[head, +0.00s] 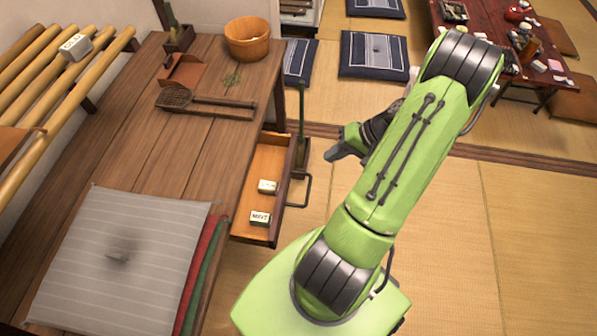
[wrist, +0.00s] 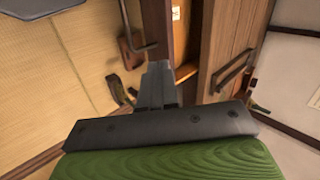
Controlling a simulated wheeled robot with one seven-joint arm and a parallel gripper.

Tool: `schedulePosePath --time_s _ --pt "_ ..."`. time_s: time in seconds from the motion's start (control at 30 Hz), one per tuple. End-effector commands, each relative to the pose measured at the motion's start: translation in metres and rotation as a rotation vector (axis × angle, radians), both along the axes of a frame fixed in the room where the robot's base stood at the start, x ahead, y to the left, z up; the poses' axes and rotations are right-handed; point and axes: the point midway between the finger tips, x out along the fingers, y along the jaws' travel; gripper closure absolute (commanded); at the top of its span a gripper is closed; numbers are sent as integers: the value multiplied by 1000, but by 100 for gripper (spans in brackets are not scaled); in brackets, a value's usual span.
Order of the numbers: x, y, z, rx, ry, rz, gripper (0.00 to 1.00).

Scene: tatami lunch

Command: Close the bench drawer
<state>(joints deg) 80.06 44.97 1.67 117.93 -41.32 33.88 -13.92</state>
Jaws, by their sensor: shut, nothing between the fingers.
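The bench drawer (head: 268,160) is pulled out from the right side of the wooden bench, and two small labelled boxes lie in it. Its dark bar handle (head: 305,192) sticks out on the right side of its front. My gripper (head: 331,155) is shut and empty, to the right of the drawer and beyond the handle, apart from them in the head view. In the wrist view my shut fingers (wrist: 158,75) point toward the drawer front (wrist: 156,22), with the handle (wrist: 126,28) just to their left. Whether they touch the front is unclear.
A dark green upright thing (head: 301,125) stands beside the drawer's far end. Tatami floor (head: 460,230) is open to the right.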

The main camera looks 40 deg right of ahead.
Motion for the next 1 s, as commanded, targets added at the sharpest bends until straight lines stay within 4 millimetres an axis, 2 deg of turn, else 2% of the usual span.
schedulePosePath --time_s 0.03,0.1,0.27,0.7,0.9,1.0 --pt "-9 -7 -19 38 -27 -49 100" --pt "-15 -12 -30 64 -56 -89 100" --pt "-12 -11 -39 76 -72 -106 100" --pt "41 32 -103 77 -67 -102 100" --pt "66 50 -101 73 -68 -104 100" --pt "72 54 -101 73 -68 -104 100"
